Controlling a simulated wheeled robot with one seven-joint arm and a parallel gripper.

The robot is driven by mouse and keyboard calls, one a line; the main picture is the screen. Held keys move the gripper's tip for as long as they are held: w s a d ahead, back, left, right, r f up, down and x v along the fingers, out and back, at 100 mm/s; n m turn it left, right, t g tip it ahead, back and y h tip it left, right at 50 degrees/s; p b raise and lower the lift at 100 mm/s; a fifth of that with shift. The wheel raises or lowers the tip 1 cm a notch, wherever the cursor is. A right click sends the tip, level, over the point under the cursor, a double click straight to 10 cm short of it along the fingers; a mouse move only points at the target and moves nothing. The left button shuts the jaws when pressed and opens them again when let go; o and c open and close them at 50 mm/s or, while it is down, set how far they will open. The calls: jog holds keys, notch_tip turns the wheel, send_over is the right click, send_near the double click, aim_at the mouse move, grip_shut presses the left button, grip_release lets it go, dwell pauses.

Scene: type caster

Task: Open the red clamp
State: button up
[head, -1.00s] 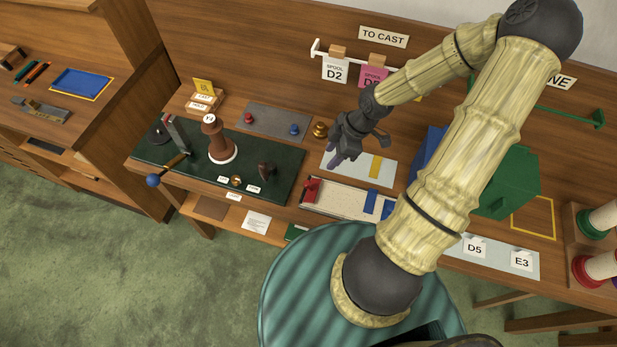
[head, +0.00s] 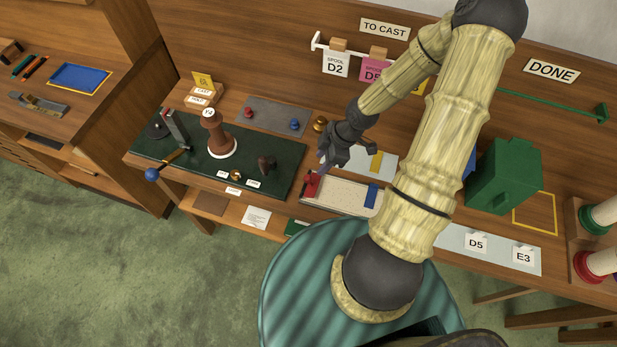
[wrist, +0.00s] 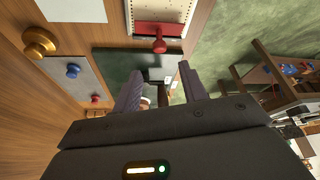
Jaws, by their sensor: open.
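The red clamp (head: 311,185) sits at the left end of a long pale tray (head: 340,196) on the bench. In the wrist view the red clamp (wrist: 158,36) shows as a red bar with a round knob, at the top, ahead of my gripper. A blue clamp (head: 371,195) is at the tray's right end. My gripper (head: 325,162) is open and empty. It hangs above and just behind the red clamp, apart from it. In the wrist view the two fingers (wrist: 160,88) are spread, with the clamp beyond and above them.
A dark green mat (head: 285,183) with a brown pillar (head: 218,138) and a blue-knobbed lever (head: 152,174) lies left. A grey plate (head: 270,117) with red and blue knobs and a brass knob (head: 320,124) are behind. A green box (head: 503,178) stands right.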

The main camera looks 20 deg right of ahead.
aim_at(309, 177)
jog(key=x, duration=1.1)
jog(key=shift+f, duration=0.1)
grip_shut()
